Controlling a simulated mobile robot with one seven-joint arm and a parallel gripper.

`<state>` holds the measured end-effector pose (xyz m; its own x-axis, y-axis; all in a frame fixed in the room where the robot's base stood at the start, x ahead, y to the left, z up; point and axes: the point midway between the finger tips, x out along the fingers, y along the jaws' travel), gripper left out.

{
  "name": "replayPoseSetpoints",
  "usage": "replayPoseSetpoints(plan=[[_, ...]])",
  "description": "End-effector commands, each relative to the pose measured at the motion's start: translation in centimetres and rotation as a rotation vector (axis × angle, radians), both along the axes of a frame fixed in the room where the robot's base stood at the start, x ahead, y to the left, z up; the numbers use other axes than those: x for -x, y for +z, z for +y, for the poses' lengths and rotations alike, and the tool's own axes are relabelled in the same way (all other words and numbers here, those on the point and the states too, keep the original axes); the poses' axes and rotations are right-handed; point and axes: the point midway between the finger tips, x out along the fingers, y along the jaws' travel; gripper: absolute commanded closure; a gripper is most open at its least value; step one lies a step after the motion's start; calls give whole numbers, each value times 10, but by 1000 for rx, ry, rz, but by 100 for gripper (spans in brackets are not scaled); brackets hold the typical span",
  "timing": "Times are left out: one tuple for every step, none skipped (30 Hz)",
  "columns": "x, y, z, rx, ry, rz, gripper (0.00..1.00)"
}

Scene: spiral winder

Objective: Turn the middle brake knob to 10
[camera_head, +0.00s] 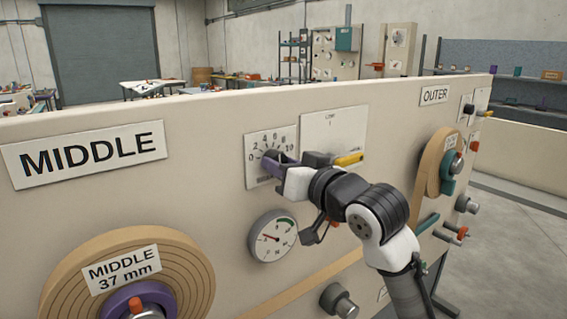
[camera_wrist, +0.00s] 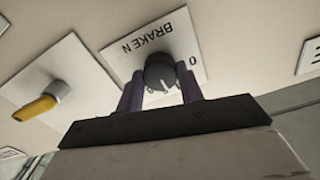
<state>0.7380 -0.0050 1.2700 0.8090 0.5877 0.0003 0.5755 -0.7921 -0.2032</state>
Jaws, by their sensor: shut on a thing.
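The middle brake knob (camera_wrist: 160,72) is dark and round, on a white dial plate (camera_wrist: 150,45) marked BRAKE N. In the head view the plate (camera_head: 283,141) shows a scale from 0 to 10, right of the MIDDLE sign (camera_head: 86,154). My gripper (camera_head: 274,165) is at the knob and hides most of it there. In the wrist view its purple fingers (camera_wrist: 160,90) stand on either side of the knob, shut on it. The knob's white line points down in that picture, toward the numbered side. The exact number is hidden.
A yellow lever (camera_head: 349,159) on a white plate (camera_head: 334,130) sits close right of the knob. A round gauge (camera_head: 273,236) is below. The MIDDLE roll (camera_head: 121,274) is lower left; the OUTER roll (camera_head: 433,162) is right. Space in front of the panel is open.

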Motion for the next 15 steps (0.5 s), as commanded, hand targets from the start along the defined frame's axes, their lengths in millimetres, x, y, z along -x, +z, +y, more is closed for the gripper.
replayPoseSetpoints(plan=[[0, 1, 1, -35, 4, 25, 86], [0, 1, 1, -57, 4, 41, 86], [0, 2, 1, -88, 4, 63, 86], [0, 2, 1, -109, 4, 79, 86], [0, 2, 2, -133, 4, 97, 86], [0, 2, 2, -164, 4, 119, 86], [0, 2, 2, -187, 4, 137, 86], [0, 2, 1, -210, 3, 153, 86], [0, 2, 1, -240, 3, 176, 86], [0, 2, 1, -264, 2, 194, 86], [0, 2, 2, -287, 5, 211, 86], [0, 3, 1, -317, 4, 233, 86], [0, 2, 1, -340, 4, 251, 86], [0, 3, 1, -363, 3, 267, 86], [0, 3, 1, -393, 3, 289, 86]])
